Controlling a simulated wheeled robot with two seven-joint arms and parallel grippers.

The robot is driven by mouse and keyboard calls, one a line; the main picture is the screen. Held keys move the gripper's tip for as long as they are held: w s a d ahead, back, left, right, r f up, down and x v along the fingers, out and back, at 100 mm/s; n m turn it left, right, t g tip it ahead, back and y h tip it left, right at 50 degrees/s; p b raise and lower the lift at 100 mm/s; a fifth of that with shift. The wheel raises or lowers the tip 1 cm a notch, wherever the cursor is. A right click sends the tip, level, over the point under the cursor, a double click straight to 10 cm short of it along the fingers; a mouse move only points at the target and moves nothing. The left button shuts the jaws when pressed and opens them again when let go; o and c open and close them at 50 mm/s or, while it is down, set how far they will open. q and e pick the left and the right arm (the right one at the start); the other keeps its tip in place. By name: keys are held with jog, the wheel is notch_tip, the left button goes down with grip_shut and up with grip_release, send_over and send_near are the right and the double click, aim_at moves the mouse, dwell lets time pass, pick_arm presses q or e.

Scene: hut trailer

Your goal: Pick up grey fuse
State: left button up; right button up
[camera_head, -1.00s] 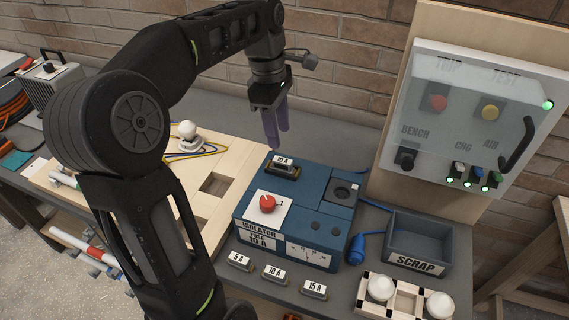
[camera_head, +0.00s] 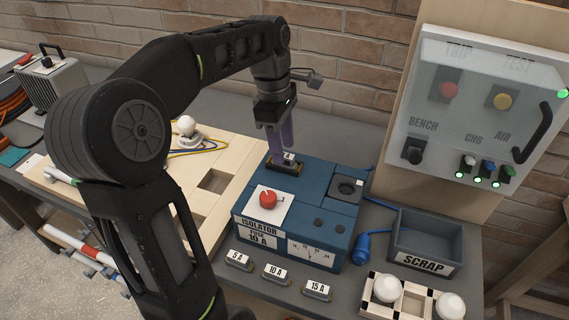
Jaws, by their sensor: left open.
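A grey fuse (camera_head: 288,160) with a white label sits in its holder on top of the blue isolator box (camera_head: 328,207), at the back left of the lid. My left gripper (camera_head: 281,147) is right above it, pointing down. Its purple-grey fingers are open and reach down to the fuse's top, partly hiding it. I cannot tell whether they touch it. Three more grey fuses lie in front of the box, labelled 5 A (camera_head: 239,260), 10 A (camera_head: 275,274) and 15 A (camera_head: 317,289). My right gripper is not in view.
A red knob (camera_head: 268,199) stands up from the box lid. To the right are a blue plug (camera_head: 361,248), a scrap bin (camera_head: 426,261) and a holder with white bulbs (camera_head: 399,300). A panel with switches (camera_head: 486,110) stands behind. A wooden board (camera_head: 223,160) lies left.

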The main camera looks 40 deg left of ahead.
pick_arm(q)
jog(key=shift+d+f, duration=0.1)
jog(key=shift+f, duration=0.8)
jog(key=shift+c, duration=0.5)
grip_shut()
